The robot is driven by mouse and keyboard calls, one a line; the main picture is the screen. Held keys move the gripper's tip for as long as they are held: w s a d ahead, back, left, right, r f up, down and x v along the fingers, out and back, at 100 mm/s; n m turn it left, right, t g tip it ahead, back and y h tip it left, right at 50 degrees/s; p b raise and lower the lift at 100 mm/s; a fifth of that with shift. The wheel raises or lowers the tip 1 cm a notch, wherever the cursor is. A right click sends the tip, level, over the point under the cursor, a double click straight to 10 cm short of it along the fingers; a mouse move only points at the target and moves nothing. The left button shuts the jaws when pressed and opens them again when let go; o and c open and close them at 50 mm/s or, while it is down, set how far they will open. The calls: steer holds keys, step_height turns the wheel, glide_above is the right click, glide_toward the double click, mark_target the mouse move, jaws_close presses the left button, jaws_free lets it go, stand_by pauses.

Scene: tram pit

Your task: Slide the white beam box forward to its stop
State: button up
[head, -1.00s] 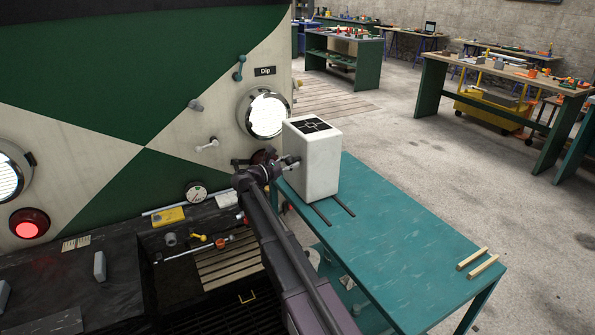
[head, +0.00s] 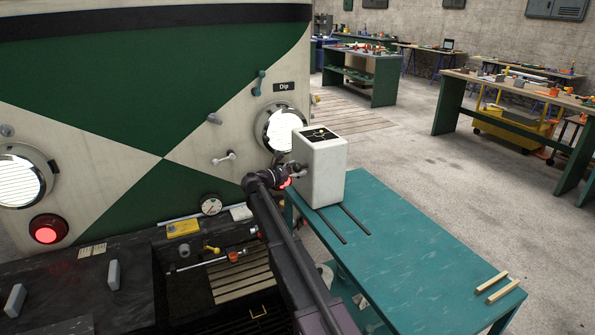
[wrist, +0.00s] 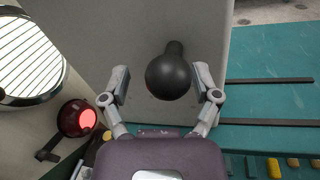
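The white beam box (head: 325,172) stands upright on the teal bench (head: 420,262), at its far left end. Its dark top panel carries pale marks and a small yellow shape. Two dark parallel rails (head: 356,218) run out from under it toward the near right. My gripper (head: 298,172) is at the box's left side. In the wrist view, a round black knob (wrist: 168,77) on a short stem is on the box's face (wrist: 130,35). My open fingers (wrist: 160,88) stand either side of the knob, with a gap on the left and closer on the right.
The green and cream tram front (head: 120,130), with lamps and handles, stands close on the left. Below it is a dark pit with slats (head: 240,280). Two wooden strips (head: 492,288) lie at the bench's near right end. The bench between is clear.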

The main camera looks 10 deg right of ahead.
steer(key=shift+s, duration=0.3)
steer(key=s+d, duration=0.3)
steer(key=s, duration=0.5)
steer(key=s+d, duration=0.2)
steer(key=s, duration=0.6)
steer(key=w+v, duration=0.1)
steer(key=v, duration=1.2)
steer(key=s+d+f+m+g+y, duration=0.4)
steer(key=s+d+f+m+g, duration=0.1)
steer(key=s+d+f+m, duration=0.3)
steer(key=shift+s+d+f+y+p, duration=0.25)
steer(key=shift+d+f+y+p, duration=0.15)
steer(key=shift+d, duration=0.4)
steer(key=shift+r, duration=0.1)
steer(key=w+a+r+n+t+h, duration=0.4)
steer(key=w+a+r+n+t, duration=0.1)
steer(key=w+a+r+n, duration=0.2)
steer(key=w+a+r, duration=0.1)
steer(key=a+r, duration=0.1)
steer(key=a, duration=0.1)
steer(key=shift+w+a+n+h+b, duration=0.2)
steer(key=shift+a+n+h+b, duration=0.05)
steer(key=shift+n+h+b, duration=0.15)
